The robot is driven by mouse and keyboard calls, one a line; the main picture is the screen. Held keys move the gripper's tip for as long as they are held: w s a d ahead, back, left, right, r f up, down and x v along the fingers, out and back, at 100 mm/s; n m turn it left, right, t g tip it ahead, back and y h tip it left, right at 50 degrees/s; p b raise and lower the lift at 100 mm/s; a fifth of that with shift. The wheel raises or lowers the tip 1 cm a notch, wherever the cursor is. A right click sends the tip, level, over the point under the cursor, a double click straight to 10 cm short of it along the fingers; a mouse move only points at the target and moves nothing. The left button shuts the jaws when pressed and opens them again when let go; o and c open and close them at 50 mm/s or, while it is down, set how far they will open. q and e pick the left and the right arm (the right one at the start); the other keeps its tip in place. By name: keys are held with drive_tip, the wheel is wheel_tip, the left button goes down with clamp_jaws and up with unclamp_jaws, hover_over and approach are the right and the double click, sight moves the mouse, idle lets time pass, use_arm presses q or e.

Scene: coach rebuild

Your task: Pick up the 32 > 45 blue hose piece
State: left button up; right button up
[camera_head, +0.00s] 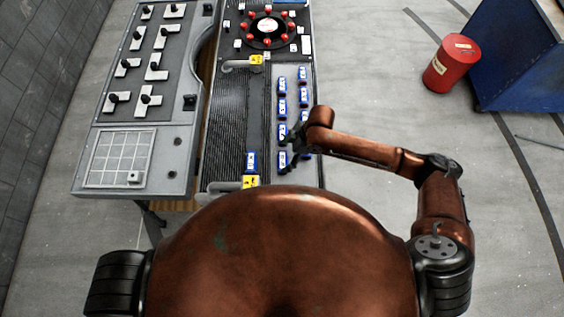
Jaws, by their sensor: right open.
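Several small blue hose pieces (281,105) with white labels stand in two columns on a light strip of the bench. Another blue piece (251,162) sits apart to the left, on the dark ribbed panel beside the lower yellow tag. The labels are too small to read, so I cannot tell which piece is 32 > 45. My right gripper (291,152) is open at the near end of the two columns, close to the nearest pieces and partly covering them. I cannot tell whether it touches one. My left gripper is not in view.
A round dark dial with red knobs (268,26) is at the bench's far end. Grey pipes with yellow tags (250,181) lie on the ribbed panel. A grey panel with levers (150,67) is at left. A red drum (453,63) stands right; the floor between is clear.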

sight(282, 160)
drive_tip(key=x, duration=0.5)
drive_tip(key=shift+s+d+f+p, duration=0.1)
drive_tip(key=shift+d+f+p, duration=0.2)
drive_tip(key=c, duration=0.9)
drive_tip(key=shift+c, duration=0.4)
drive_tip(key=shift+r, duration=0.2)
